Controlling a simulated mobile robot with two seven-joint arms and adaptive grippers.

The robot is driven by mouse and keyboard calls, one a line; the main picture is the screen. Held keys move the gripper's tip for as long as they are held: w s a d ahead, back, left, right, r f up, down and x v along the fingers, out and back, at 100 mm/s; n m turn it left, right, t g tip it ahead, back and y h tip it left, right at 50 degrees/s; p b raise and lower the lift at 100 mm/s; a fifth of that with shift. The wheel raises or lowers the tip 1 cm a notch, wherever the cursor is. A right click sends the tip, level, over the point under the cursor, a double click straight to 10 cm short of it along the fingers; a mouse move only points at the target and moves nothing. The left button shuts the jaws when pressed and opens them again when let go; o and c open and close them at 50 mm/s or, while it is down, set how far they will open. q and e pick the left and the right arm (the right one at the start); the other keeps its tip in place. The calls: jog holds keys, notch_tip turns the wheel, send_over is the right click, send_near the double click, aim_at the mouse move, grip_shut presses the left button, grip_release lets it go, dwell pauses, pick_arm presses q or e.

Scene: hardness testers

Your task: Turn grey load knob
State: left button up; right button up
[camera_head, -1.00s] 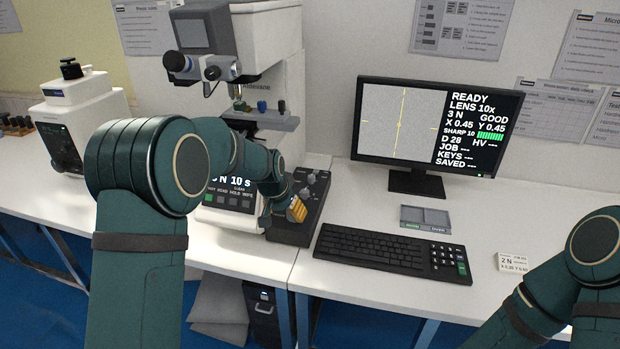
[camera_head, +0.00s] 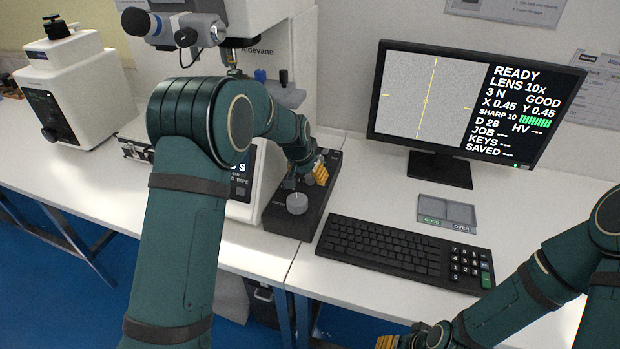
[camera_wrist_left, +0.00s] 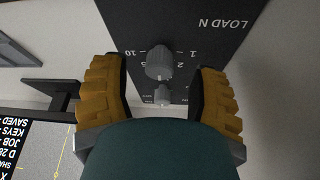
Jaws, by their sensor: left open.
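The grey load knob (camera_head: 297,203) stands on the near part of a black control box (camera_head: 285,224). In the left wrist view the knob (camera_wrist_left: 160,63) sits beside an upside-down "LOAD N" label and a number scale. A smaller grey knob (camera_wrist_left: 163,97) is close to it. My left gripper (camera_head: 306,176) is over the box, just beyond the load knob in the head view. In the wrist view its yellow fingers (camera_wrist_left: 160,98) are apart, on either side of the knobs, with nothing gripped. My right gripper (camera_head: 402,341) is partly cut off at the bottom edge; its jaw opening is unclear.
A keyboard (camera_head: 398,250) lies right of the box, with a grey two-part tray (camera_head: 446,212) behind it. The monitor (camera_head: 470,100) reads READY, 3 N. The hardness tester (camera_head: 265,40) stands behind my left arm. A white machine (camera_head: 70,85) is at left.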

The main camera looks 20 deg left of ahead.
pick_arm(q)
jog(key=shift+x, duration=0.95)
jog(key=shift+r, duration=0.1)
grip_shut()
